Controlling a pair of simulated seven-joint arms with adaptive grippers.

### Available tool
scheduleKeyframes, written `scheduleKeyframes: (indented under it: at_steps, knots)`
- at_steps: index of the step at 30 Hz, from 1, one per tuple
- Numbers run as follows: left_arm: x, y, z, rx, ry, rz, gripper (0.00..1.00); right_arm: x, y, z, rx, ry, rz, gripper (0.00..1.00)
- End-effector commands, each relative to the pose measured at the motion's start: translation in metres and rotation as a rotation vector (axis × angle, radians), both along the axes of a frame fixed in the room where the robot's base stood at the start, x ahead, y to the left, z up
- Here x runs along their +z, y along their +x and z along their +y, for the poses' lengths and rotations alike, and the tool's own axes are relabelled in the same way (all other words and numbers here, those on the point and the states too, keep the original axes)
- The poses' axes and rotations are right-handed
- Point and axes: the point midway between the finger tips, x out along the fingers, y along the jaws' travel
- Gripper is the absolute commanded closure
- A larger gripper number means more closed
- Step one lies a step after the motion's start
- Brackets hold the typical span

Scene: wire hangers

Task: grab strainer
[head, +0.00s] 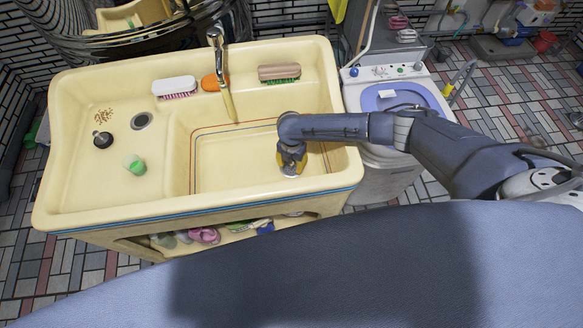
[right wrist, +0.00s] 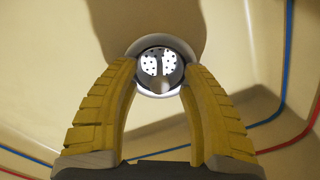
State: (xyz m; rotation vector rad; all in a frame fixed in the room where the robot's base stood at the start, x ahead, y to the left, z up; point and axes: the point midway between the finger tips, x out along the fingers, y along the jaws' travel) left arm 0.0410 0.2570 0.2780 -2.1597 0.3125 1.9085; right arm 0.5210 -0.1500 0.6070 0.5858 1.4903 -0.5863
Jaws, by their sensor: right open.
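The strainer (right wrist: 160,70) is a small round metal piece with dark holes and a pale rim. In the right wrist view it lies between the tips of my right gripper (head: 291,165), at the bottom of the cream basin (head: 228,178). The gripper's yellow ridged fingers are open, one on each side of the strainer; I cannot tell whether they touch it. In the head view my right gripper reaches down into the right part of the basin and mostly hides the strainer. My left gripper does not show.
A tap (head: 220,75) stands behind the basin. Brushes (head: 279,72) and an orange soap (head: 213,83) lie on the back ledge. A black plug (head: 102,139) and a green-white item (head: 135,164) lie left. A washing machine (head: 400,98) stands right.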

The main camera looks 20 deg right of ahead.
Motion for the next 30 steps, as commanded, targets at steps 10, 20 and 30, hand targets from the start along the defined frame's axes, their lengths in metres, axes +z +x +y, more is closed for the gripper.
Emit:
scheduleKeyframes:
  at_steps: [10, 20, 30]
  knots:
    - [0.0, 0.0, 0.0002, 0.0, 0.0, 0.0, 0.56, 0.0004, 0.0002, 0.0001, 0.0, 0.0, 0.0, 0.93]
    - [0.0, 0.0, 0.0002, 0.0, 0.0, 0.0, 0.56, 0.0005, 0.0002, 0.0001, 0.0, 0.0, 0.0, 1.0]
    - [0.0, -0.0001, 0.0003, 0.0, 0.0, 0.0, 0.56, 0.0009, 0.0004, 0.0001, 0.0, 0.001, -0.001, 1.0]
